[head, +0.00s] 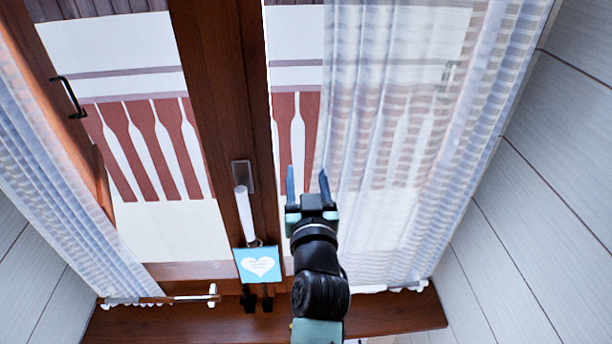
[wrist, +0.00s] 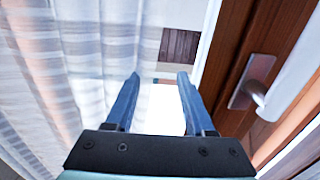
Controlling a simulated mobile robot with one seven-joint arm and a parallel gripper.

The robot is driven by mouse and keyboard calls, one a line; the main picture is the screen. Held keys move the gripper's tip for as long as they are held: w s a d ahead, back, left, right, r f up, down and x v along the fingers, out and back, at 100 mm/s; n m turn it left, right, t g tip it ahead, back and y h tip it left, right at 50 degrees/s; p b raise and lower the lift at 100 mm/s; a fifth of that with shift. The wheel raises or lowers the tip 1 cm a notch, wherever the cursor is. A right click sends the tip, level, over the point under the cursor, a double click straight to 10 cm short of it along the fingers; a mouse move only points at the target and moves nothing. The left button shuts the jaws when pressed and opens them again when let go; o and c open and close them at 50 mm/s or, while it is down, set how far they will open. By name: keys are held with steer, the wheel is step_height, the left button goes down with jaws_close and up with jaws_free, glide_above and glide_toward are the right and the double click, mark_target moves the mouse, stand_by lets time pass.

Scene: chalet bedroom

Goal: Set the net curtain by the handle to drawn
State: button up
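The right net curtain (head: 390,130), white and sheer with stripes, hangs over most of the right window pane. Its inner edge is close to my gripper's right finger in the head view; I cannot tell if they touch. In the wrist view this curtain (wrist: 60,80) fills the left side. The left net curtain (head: 60,170) is gathered at the left. The white window handle (head: 245,215) is on the brown centre frame, left of my gripper; it also shows in the wrist view (wrist: 290,85). My gripper (head: 307,180) is open, with nothing visible between its fingers (wrist: 158,82).
A blue heart sign (head: 258,265) hangs below the handle. A metal rod (head: 160,299) with an upright end is at the lower left. A black handle (head: 68,97) is on the left sash. The wooden sill (head: 400,315) runs along the bottom, between panelled walls.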

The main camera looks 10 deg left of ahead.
steer(key=shift+s+d, duration=0.1)
steer(key=shift+d, duration=0.05)
steer(key=b, duration=0.5)
glide_toward(307, 169)
steer(key=shift+s+d+f, duration=0.2)
steer(key=shift+s+f, duration=0.35)
steer(key=shift+f, duration=0.05)
steer(key=shift+s+d+f, duration=0.2)
steer(key=shift+s+f, duration=0.4)
steer(key=shift+b, duration=0.95)
steer(key=x, duration=0.3)
steer(key=r+x, duration=0.1)
steer(key=x, duration=0.2)
steer(key=r+x, duration=0.1)
steer(key=x, duration=0.3)
steer(key=shift+r, duration=0.2)
steer(key=shift+x, duration=0.75)
steer(key=shift+f, duration=0.15)
